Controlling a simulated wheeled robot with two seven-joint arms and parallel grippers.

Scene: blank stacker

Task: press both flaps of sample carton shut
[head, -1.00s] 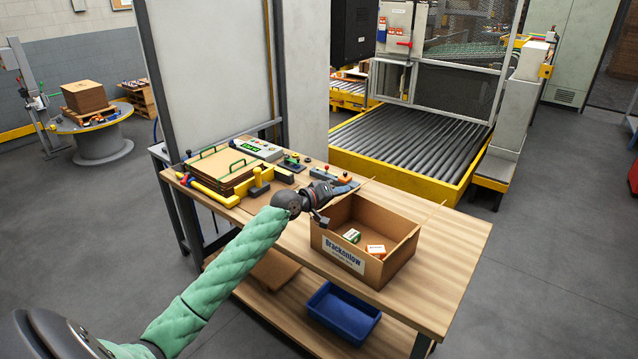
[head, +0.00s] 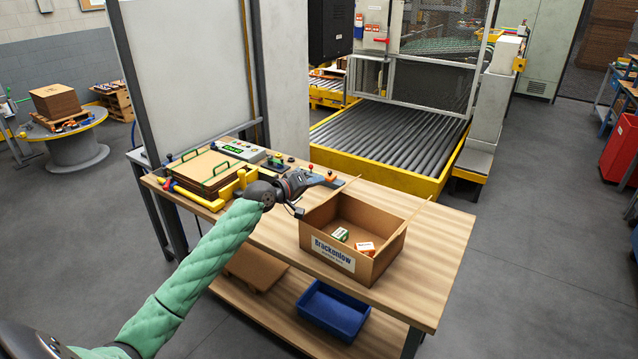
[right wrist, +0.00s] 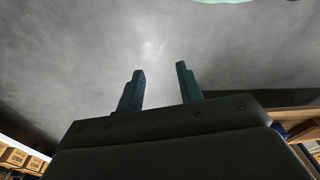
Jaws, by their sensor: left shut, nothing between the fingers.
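The sample carton (head: 380,266) is an open brown box with a "Brackenlow" label on the workbench. A green-and-white small box (head: 340,234) and an orange-and-white small box (head: 365,248) lie inside. Its top is open; thin brown strips stick up past its far left and far right corners, seeming to be the flaps seen nearly edge-on. My left gripper (head: 328,181) is shut and empty, beside the carton's far left corner; I cannot tell whether it touches the flap. My right gripper (right wrist: 160,88) shows only in the right wrist view, fingers apart and empty over grey floor.
The workbench (head: 440,240) is bare right of the carton. Behind the left arm lie a stack of brown blanks (head: 205,168), yellow stops and a control box (head: 238,150). A blue bin (head: 333,310) sits on the lower shelf. A roller conveyor (head: 390,140) stands behind.

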